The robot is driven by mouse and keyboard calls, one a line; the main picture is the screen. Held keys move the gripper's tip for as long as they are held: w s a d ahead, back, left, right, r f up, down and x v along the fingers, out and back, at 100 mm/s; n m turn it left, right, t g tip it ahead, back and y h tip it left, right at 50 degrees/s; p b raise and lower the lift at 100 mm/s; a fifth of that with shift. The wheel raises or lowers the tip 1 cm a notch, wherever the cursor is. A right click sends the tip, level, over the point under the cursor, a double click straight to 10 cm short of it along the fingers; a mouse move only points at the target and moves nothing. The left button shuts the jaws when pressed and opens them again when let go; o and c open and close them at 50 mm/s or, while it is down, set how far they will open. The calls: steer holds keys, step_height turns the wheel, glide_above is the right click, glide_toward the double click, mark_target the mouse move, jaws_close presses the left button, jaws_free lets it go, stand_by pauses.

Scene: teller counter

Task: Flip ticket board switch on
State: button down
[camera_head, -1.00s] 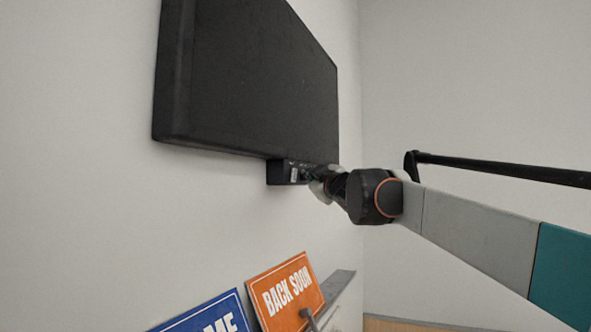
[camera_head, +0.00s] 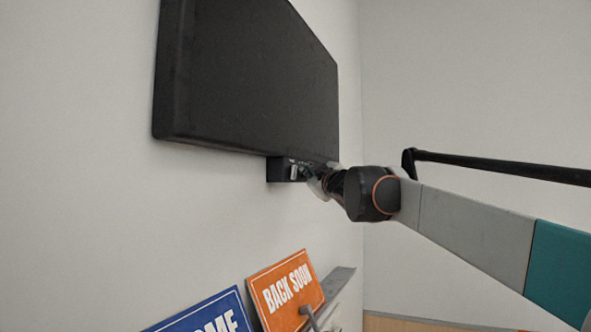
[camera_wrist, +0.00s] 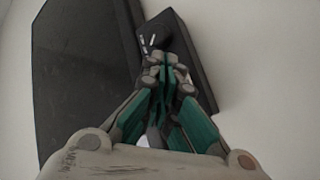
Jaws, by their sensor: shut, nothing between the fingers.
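The ticket board is a large black panel (camera_head: 245,80) on the wall in the head view; it also fills the left of the wrist view (camera_wrist: 85,75). A small black switch box (camera_head: 281,170) sits under its lower edge, with small light marks on its front. In the wrist view the box (camera_wrist: 180,35) lies behind my fingertips. My gripper (camera_head: 314,176) is shut and empty, with its tips at the front of the box. It also shows shut in the wrist view (camera_wrist: 166,60). The fingers hide part of the box, and I cannot tell the switch's position or whether the tips touch it.
An orange "BACK SOON" sign (camera_head: 286,290) and a blue sign (camera_head: 205,316) stand below by the wall, near a grey ledge (camera_head: 338,282). A black bar (camera_head: 500,168) reaches in from the right.

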steer(key=shift+a, duration=0.1)
stand_by(0.5)
steer(key=shift+w+a+r, duration=0.1)
steer(key=shift+w+a, duration=0.1)
steer(key=shift+a, duration=0.15)
steer(key=shift+w+a+p, duration=0.1)
steer(key=shift+a+p, duration=0.2)
steer(key=shift+p, duration=0.1)
stand_by(0.6)
steer(key=shift+d, duration=0.2)
steer(key=shift+s+d, duration=0.35)
steer(key=shift+d, duration=0.25)
steer(key=shift+s+d+f+b, duration=0.15)
steer(key=shift+s+d, duration=0.15)
steer(key=shift+d, duration=0.45)
steer(key=shift+s+d+f+b, duration=0.15)
steer(key=shift+s+d, duration=0.15)
steer(key=shift+d, duration=0.45)
steer(key=shift+s+d+f+b, duration=0.15)
steer(key=shift+s+d, duration=0.15)
steer(key=shift+d, duration=0.45)
